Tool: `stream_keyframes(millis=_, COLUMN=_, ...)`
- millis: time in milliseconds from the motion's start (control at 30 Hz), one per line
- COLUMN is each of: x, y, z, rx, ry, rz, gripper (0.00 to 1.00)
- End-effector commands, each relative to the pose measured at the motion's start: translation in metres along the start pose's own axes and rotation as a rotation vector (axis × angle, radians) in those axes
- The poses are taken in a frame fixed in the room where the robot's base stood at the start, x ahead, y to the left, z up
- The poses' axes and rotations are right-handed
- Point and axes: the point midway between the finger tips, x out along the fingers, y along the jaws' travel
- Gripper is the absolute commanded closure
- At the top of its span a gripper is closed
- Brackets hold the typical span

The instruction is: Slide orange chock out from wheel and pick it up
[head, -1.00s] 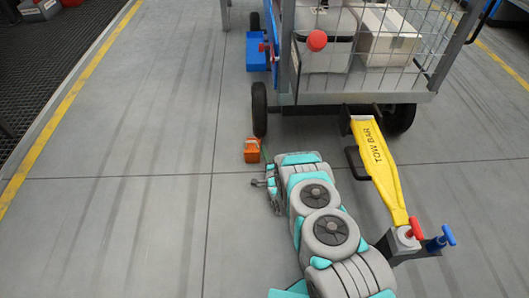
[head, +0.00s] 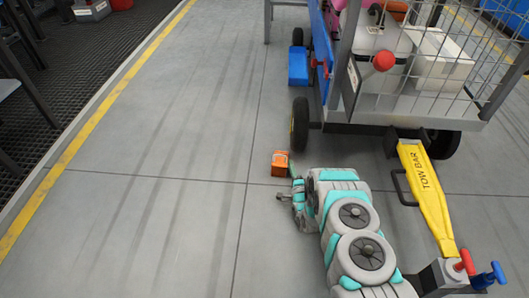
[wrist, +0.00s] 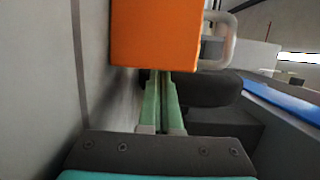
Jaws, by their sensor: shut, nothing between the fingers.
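The orange chock (head: 281,163) stands on the floor just in front of and slightly left of the cart's near left wheel (head: 299,124). I cannot tell whether they touch. My gripper (head: 293,175) is low beside the chock, on its near right side. In the wrist view the chock (wrist: 157,35) fills the top middle, with a pale loop handle (wrist: 228,38) at its right. The green fingers of my gripper (wrist: 159,78) are together and empty, their tips at the chock's lower edge. The chock hides the very tips, so contact is unclear.
The caged cart (head: 410,110) with boxes stands behind. A yellow tow bar (head: 428,195) reaches from it to the right of my arm. A blue block (head: 298,67) lies behind the wheel. The floor (head: 150,220) to the left is clear up to the yellow line.

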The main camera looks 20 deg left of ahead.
Motion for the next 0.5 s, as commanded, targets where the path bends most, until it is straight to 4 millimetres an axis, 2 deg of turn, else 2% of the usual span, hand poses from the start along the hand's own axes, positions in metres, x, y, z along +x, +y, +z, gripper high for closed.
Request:
stream_keyframes(millis=67, x=-0.001, y=0.0, z=-0.004, rx=0.0, ry=0.002, rz=0.001, gripper=1.0)
stream_keyframes(millis=500, x=-0.001, y=-0.075, z=-0.003, rx=0.001, ry=0.001, rz=0.0, gripper=1.0)
